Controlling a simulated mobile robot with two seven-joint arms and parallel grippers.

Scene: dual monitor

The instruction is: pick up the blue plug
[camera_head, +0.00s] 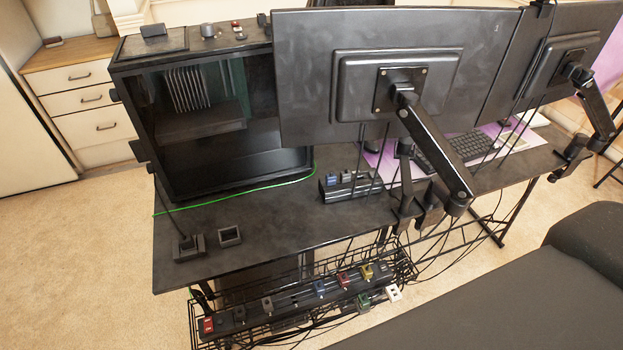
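A small blue plug (320,289) sits in a long black power strip (283,302) in the wire basket below the desk's near edge. It stands in a row between a grey plug (267,305) and a red plug (343,279), with a yellow plug (367,271) further right. A second blue piece (332,180) shows on a black block (350,188) on the desktop; I cannot tell whether it is a plug. Neither of my grippers is in view.
The black desk (265,255) carries a PC case (215,125) and two monitors (390,75) on arms. A monitor arm (435,150) reaches over the desk's near edge. Cables hang around the wire basket (400,262). A large dark padded surface (510,300) fills the lower right.

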